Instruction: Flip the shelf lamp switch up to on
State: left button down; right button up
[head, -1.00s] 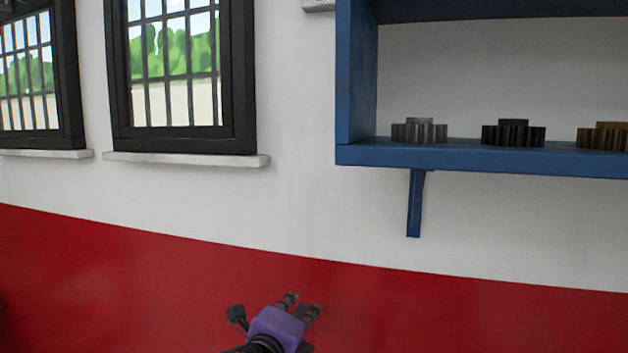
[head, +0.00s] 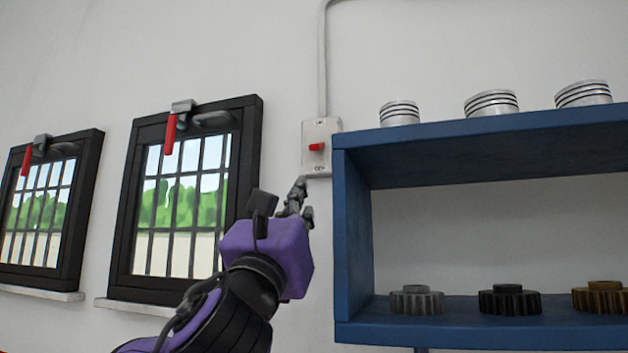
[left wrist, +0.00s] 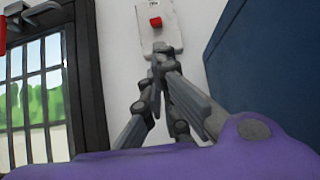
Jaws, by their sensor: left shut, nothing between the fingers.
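The lamp switch is a pale wall plate (head: 322,165) with a small red toggle (head: 316,147), just left of the blue shelf. A conduit runs up from it. In the left wrist view the plate (left wrist: 172,38) and red toggle (left wrist: 155,22) show beyond the fingertips. My left gripper (head: 304,188) is purple with dark fingers; it is shut and empty. Its fingertips are just below and slightly left of the plate in the head view. In the left wrist view the tips (left wrist: 160,48) overlap the plate's lower edge; I cannot tell whether they touch it. My right gripper is out of view.
The blue shelf (head: 345,240) stands close on the right, with pistons (head: 492,102) on top and gears (head: 510,300) inside. A barred window (head: 250,130) with a red handle (head: 170,134) is on the left. Bare white wall lies between.

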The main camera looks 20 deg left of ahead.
aim_at(318, 170)
pick_arm(q)
jog(key=x, duration=0.9)
jog(key=shift+s, duration=0.1)
jog(key=shift+w+r, duration=0.3)
jog(key=shift+w, duration=0.15)
